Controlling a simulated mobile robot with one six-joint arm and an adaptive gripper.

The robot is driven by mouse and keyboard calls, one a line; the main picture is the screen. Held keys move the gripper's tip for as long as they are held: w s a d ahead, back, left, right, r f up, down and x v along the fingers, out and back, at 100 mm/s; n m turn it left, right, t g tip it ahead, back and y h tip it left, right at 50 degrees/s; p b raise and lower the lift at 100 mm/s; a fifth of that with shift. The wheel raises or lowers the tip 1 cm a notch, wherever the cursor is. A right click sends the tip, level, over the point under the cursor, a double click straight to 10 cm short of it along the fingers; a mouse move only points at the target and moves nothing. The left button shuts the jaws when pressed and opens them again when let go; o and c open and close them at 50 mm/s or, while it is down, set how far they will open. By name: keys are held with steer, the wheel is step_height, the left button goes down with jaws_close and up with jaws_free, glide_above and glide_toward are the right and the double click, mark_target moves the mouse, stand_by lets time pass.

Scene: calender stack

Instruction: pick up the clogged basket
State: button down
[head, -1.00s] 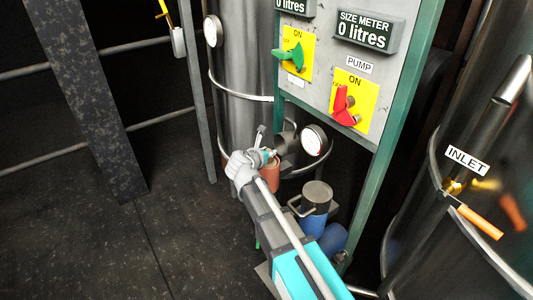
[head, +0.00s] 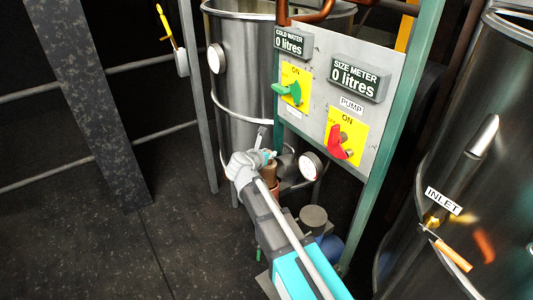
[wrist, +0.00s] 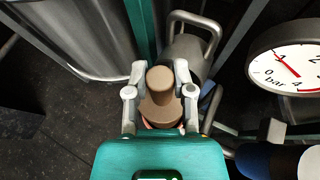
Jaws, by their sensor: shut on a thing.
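The clogged basket looks like a brown stepped cylinder (wrist: 160,112), with a narrower top on a wider body, upright in the wrist view. My gripper (wrist: 160,80) has a finger on each side of it and is shut on it. In the head view the brown basket (head: 271,174) shows just below my gripper (head: 268,157), in front of the steel tank. A reddish rim shows under it in the wrist view. Its lower end is hidden by my gripper and arm, so I cannot tell how far it is clear of what is below.
A dial gauge (head: 311,166) is close to the right of my gripper. A grey-lidded pot (head: 313,216) stands below right. The switch panel (head: 312,114) and its green post (head: 386,150) stand behind. Dark floor (head: 175,245) is free at left.

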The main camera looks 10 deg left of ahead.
steer(key=shift+r+p, duration=3.05)
steer(key=shift+r, duration=0.5)
